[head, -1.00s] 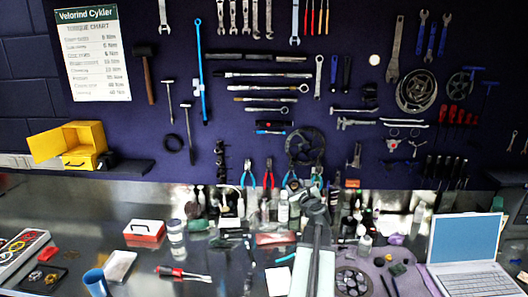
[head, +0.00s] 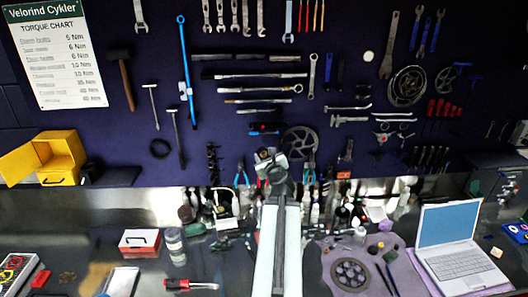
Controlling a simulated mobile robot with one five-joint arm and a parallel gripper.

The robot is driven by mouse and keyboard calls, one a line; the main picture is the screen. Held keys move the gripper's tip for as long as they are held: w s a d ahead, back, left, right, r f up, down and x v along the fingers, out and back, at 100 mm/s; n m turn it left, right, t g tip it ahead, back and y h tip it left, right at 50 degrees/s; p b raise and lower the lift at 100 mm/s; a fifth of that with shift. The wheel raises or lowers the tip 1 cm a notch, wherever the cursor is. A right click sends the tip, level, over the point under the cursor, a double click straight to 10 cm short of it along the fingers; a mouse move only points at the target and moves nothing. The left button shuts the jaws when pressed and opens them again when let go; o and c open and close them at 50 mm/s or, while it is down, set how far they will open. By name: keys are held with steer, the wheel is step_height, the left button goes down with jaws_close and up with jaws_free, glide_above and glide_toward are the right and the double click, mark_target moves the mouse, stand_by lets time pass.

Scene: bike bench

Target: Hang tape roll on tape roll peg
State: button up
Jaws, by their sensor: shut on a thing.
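My gripper (head: 271,168) is at the end of my raised arm, in front of the lower middle of the dark tool wall. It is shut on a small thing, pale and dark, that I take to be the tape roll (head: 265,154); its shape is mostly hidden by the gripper. I cannot clearly make out the tape roll peg.
A large chainring (head: 299,143) hangs just right of my gripper. Bottles and small tools crowd the bench's back edge below it. A yellow box (head: 62,158) stands at left and a laptop (head: 455,245) at right. Bench space at centre left is partly clear.

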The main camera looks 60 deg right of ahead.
steer(key=w+d, duration=0.4)
steer(key=d, duration=0.3)
steer(key=shift+w+f+b, duration=0.35)
steer(key=shift+f+b, duration=0.05)
steer(key=shift+b, duration=0.05)
stand_by(0.4)
stand_by(0.4)
steer(key=o, duration=1.4)
steer(key=shift+w, duration=0.1)
steer(key=shift+a, duration=0.1)
steer(key=p+v, duration=0.1)
steer(key=v, duration=0.7)
steer(key=shift+f, duration=0.1)
